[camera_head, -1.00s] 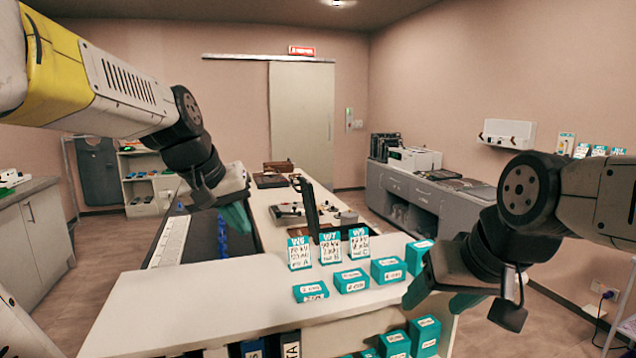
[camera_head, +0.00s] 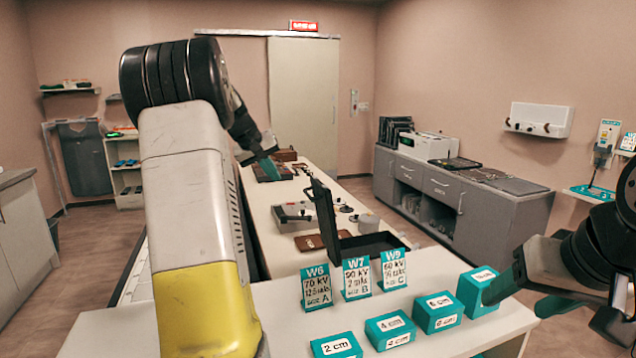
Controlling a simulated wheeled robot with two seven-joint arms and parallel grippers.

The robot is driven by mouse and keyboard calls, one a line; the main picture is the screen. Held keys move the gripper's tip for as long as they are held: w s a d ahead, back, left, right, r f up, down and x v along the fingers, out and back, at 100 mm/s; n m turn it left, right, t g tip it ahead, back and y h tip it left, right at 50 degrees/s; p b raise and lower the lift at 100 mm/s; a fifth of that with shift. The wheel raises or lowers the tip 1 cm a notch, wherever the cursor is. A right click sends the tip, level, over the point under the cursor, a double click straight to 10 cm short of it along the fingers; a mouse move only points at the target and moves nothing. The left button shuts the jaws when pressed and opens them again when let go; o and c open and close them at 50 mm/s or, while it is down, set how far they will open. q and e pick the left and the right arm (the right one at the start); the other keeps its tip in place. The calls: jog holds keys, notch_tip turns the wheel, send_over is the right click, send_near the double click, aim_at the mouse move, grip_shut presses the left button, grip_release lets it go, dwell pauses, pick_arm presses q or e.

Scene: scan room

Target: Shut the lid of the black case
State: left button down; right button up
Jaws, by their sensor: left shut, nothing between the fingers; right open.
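The black case stands on the white counter beyond the cards. Its lid (camera_head: 325,217) is up, nearly upright and seen almost edge-on, at the left of its low black base (camera_head: 372,244). My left gripper (camera_head: 269,168), with teal fingertips, is shut and empty. It appears above and left of the lid in the picture, apart from it. My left arm covers much of the left side. My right gripper (camera_head: 545,306) is open at the lower right, well apart from the case.
Cards W6 (camera_head: 317,287), W7 (camera_head: 356,278) and W9 (camera_head: 394,269) stand in front of the case. Several teal boxes (camera_head: 437,312) line the near counter edge. A grey device (camera_head: 294,215) and a brown tray (camera_head: 309,241) lie left of the lid.

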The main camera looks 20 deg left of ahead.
pick_arm(q)
jog(key=w+d+f, duration=0.4)
jog(key=w+f, duration=0.3)
jog(key=shift+w+d+f, duration=0.35)
jog(key=shift+d, duration=0.05)
jog(key=shift+d+r, duration=0.1)
